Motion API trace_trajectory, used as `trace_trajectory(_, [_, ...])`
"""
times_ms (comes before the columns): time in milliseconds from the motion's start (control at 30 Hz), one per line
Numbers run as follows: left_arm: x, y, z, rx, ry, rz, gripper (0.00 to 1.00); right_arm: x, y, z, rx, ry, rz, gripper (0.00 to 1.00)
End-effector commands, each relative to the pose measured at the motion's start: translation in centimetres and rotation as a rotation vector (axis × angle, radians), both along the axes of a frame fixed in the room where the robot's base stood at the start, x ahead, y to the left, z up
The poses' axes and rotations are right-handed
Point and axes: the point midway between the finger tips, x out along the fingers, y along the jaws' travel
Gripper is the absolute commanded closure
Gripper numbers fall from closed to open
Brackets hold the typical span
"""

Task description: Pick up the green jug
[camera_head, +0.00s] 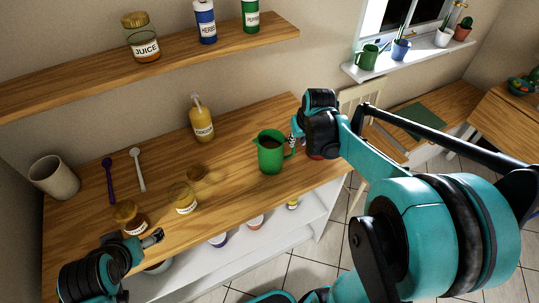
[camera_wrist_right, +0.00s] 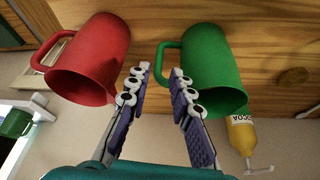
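The green jug (camera_head: 271,152) stands upright on the wooden counter, its handle on the right side. In the right wrist view the green jug (camera_wrist_right: 213,70) appears inverted, with its handle pointing between my fingers. My right gripper (camera_head: 296,141) is beside the handle at the jug's right; in its wrist view the gripper (camera_wrist_right: 160,78) is open, its two fingertips on either side of the handle with nothing clamped. My left gripper (camera_head: 157,237) is low at the counter's front left, away from the jug; its finger opening is too small to judge.
A red mug (camera_wrist_right: 92,58) stands close to the right gripper, mostly hidden by it in the head view. A yellow bottle (camera_head: 202,120) stands behind the jug to the left. Glass jars (camera_head: 183,198), spoons (camera_head: 138,168) and a beige cup (camera_head: 54,177) are further left. A shelf (camera_head: 190,52) hangs above.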

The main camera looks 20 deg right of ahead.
Motion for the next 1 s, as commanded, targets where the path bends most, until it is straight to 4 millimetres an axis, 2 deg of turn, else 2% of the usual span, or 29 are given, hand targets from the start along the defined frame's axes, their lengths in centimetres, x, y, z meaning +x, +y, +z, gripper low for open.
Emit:
trace_trajectory(267, [0.0,0.0,-0.8,0.000,0.000,0.000,0.13,0.4,0.0,-1.3,0.000,0.000,0.001,0.78])
trace_trajectory(733, [0.0,0.0,-3.0,0.000,0.000,0.000,0.13,2.7,-0.5,-7.1,0.000,-0.001,0.000,0.78])
trace_trajectory(1000, [0.0,0.0,-3.1,0.000,0.000,0.000,0.13,3.0,-0.5,-7.6,0.000,-0.001,0.000,0.78])
